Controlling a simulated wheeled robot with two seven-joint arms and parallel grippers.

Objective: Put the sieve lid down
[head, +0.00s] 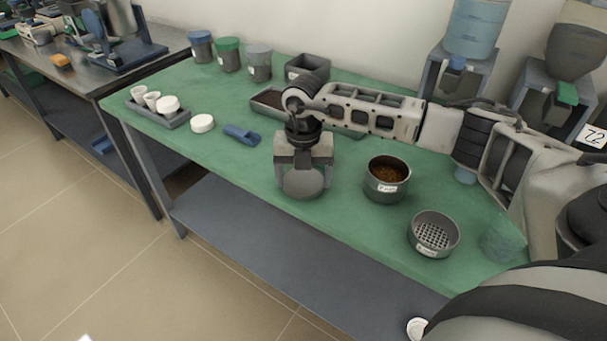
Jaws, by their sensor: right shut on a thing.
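The sieve lid (303,186) is a grey round disc near the front edge of the green table. My right gripper (303,168) points down over it and is shut on it. I cannot tell whether the lid touches the table. A sieve with a mesh bottom (433,236) stands at the front right, open at the top. A grey pan holding brown material (387,170) stands between the sieve and my gripper. My left gripper is not in view.
A blue scoop (242,134) and a white round lid (202,123) lie to the left. A tray of white crucibles (173,119) stands at the left edge. Green surface is free between the scoop and my gripper.

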